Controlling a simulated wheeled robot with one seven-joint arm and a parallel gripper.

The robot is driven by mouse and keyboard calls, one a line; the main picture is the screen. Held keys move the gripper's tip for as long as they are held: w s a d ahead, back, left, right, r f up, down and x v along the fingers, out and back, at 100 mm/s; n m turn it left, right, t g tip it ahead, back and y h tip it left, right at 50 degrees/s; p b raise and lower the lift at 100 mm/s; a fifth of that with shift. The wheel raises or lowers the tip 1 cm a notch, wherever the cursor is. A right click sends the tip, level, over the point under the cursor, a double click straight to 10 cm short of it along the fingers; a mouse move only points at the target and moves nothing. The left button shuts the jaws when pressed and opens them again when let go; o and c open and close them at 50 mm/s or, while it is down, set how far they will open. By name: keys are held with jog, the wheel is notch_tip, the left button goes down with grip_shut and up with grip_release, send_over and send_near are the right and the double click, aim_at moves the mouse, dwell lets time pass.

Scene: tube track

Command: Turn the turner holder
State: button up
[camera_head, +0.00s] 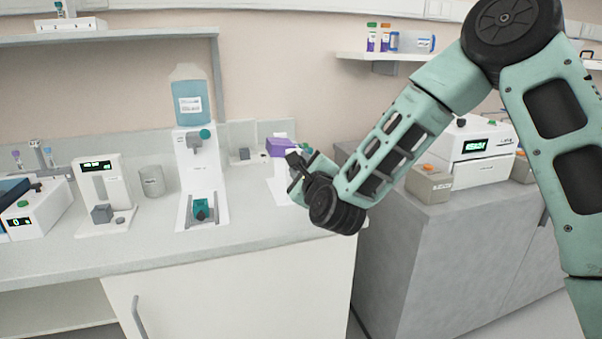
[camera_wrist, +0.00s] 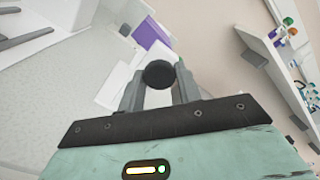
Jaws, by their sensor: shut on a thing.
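My gripper (camera_head: 297,176) is at the counter's right end in the head view, in front of a white device with a purple block (camera_head: 280,147). In the wrist view my gripper's fingers (camera_wrist: 159,88) are closed on both sides of a black round knob (camera_wrist: 158,74), seen end-on. The knob seems to be part of the turner holder, but I cannot tell how it joins the device. In the head view my gripper and forearm hide part of the white device. The purple block also shows behind the knob in the wrist view (camera_wrist: 150,32).
A white dispenser (camera_head: 203,165) with a blue bottle (camera_head: 189,100) stands left of my gripper. A metal cup (camera_head: 151,181) and a small white device (camera_head: 103,190) are further left. A grey cabinet (camera_head: 440,245) with a white machine (camera_head: 475,155) lies right, behind my arm.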

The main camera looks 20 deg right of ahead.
jog(key=n+b, duration=0.9)
jog(key=n, duration=1)
jog(key=shift+n, duration=0.3)
jog(key=shift+b, duration=0.3)
jog(key=o, duration=0.9)
jog(key=shift+r, duration=0.1)
jog(key=shift+s, duration=0.1)
